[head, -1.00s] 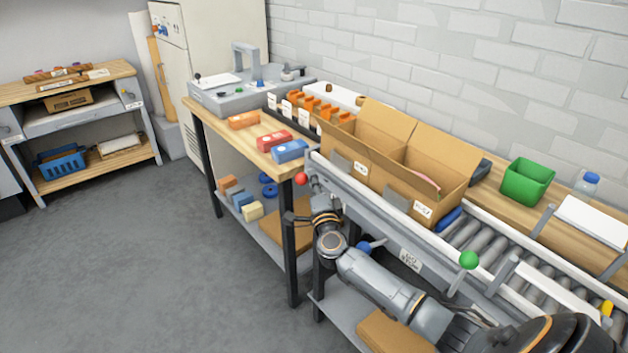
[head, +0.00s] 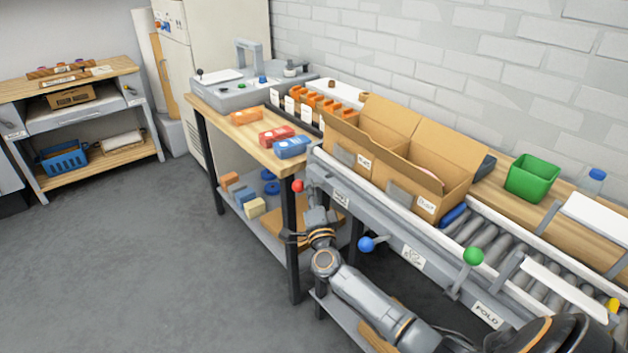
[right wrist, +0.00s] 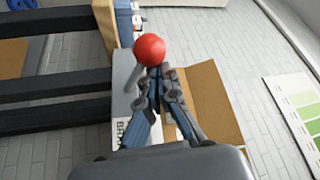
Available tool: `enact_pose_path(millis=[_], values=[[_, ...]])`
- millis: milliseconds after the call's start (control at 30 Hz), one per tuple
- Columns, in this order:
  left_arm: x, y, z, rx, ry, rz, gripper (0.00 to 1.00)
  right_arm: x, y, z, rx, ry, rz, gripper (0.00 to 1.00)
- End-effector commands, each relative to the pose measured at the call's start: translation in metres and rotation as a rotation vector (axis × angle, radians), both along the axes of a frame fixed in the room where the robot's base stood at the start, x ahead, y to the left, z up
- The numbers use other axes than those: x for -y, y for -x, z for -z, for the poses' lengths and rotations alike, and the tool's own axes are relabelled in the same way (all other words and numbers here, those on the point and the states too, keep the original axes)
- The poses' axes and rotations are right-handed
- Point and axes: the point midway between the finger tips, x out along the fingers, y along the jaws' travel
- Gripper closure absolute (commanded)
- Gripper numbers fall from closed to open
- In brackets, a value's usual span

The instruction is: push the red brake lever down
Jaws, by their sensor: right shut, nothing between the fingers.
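The red brake lever's round knob (head: 298,186) is at the left end of the conveyor's front rail in the head view. It shows large at the top centre of the right wrist view (right wrist: 149,49). My right gripper (head: 311,191) is shut and empty, its fingertips close beside the knob. In the right wrist view the fingertips (right wrist: 158,72) overlap the knob's lower edge; I cannot tell if they touch it. My left gripper is not in view.
A blue knob (head: 366,244) and a green knob (head: 473,256) sit farther right along the rail. An open cardboard box (head: 450,200) stands on the conveyor. The workbench (head: 240,134) and its dark leg (head: 291,250) are left of the gripper. Floor at left is clear.

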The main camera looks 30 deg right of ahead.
Motion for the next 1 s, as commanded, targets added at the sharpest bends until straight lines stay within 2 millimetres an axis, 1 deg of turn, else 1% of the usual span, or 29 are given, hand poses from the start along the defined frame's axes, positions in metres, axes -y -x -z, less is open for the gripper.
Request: enact_pose_path(millis=[33,300,400,500,600,700,1000], values=[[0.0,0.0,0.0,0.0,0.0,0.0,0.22,-0.007,0.007,0.007,-0.008,-0.004,-0.009,1.0],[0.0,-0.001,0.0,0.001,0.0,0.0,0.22,-0.027,0.059,0.018,-0.006,-0.003,-0.005,1.0],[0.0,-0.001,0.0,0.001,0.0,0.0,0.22,-0.033,0.076,0.022,-0.006,-0.003,-0.003,1.0],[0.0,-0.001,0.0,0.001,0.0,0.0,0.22,-0.038,0.089,0.024,-0.004,-0.001,-0.002,1.0],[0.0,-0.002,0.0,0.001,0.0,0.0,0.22,-0.041,0.097,0.026,-0.003,-0.001,-0.001,1.0],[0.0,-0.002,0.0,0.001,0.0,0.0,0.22,-0.042,0.101,0.026,-0.003,0.0,-0.001,1.0],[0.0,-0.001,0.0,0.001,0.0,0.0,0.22,-0.042,0.101,0.026,-0.001,0.0,-0.001,1.0]])
